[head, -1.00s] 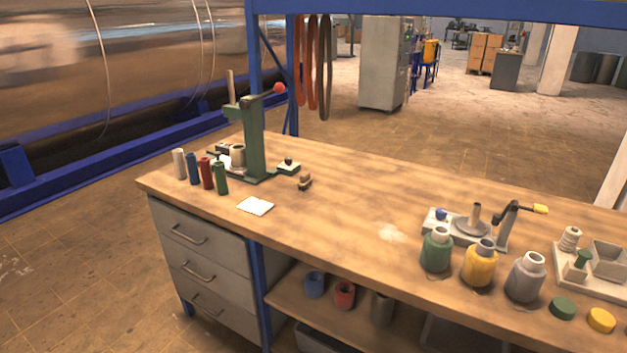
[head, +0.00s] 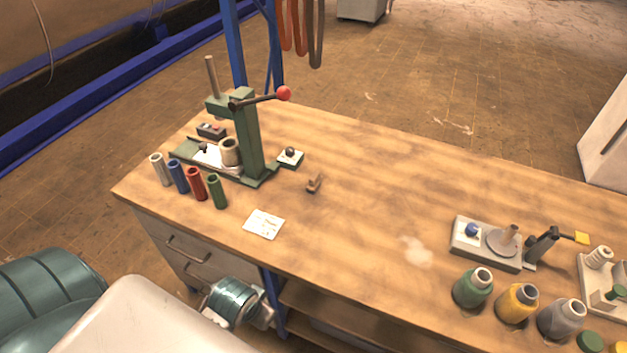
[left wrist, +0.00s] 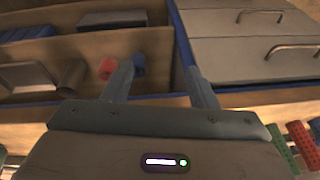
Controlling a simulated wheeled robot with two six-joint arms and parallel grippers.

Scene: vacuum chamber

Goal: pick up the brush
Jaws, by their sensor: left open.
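The small brown brush (head: 315,183) lies on the wooden workbench (head: 360,215), right of the green press and behind a white card. It is small in the head view, so its bristles are hard to make out. My left arm shows at the bottom left of the head view, low in front of the bench; its fingers cannot be made out there. In the left wrist view my left gripper (left wrist: 159,66) is open with nothing between its fingers, facing the drawers and shelf under the bench. The brush is not in the left wrist view. My right gripper is not in view.
The green lever press (head: 248,135) and several coloured sleeves (head: 196,184) stand on the bench's left. A white card (head: 264,223) lies nearby. Several bottles (head: 473,288) and a grey fixture (head: 485,245) occupy the right. The bench middle is mostly clear. Drawers (left wrist: 245,40) lie below.

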